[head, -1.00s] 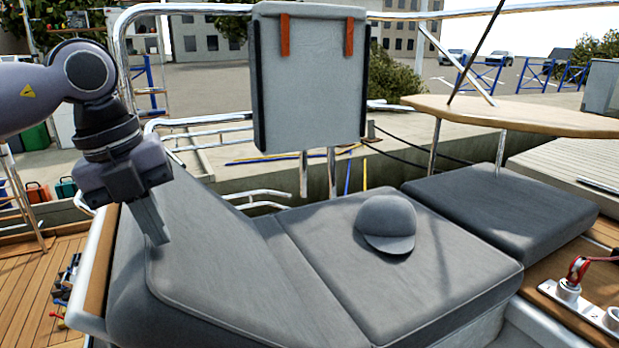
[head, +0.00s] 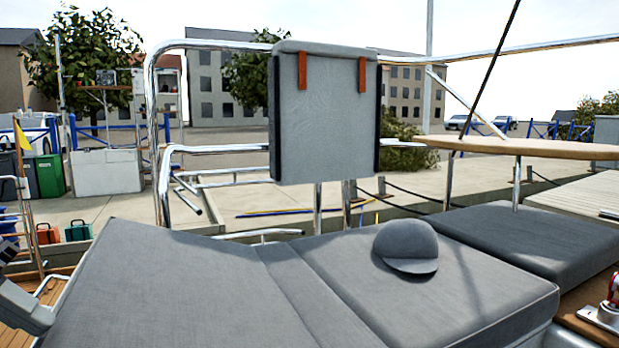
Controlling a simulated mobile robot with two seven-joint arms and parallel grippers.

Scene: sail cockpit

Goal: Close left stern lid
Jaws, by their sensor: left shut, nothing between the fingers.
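The left stern lid (head: 165,285) shows as the grey cushioned panel at the lower left and centre. Its left part stands higher in the picture than the seat beside it, and I cannot tell whether it lies fully flat. My right gripper is not in view.
A grey cap (head: 406,247) lies on the seat cushion (head: 425,295) to the right. An upright grey padded backrest (head: 325,120) hangs on the steel rail (head: 215,150) behind. Another cushion (head: 530,240) lies further right. Wooden deck shows at the lower left.

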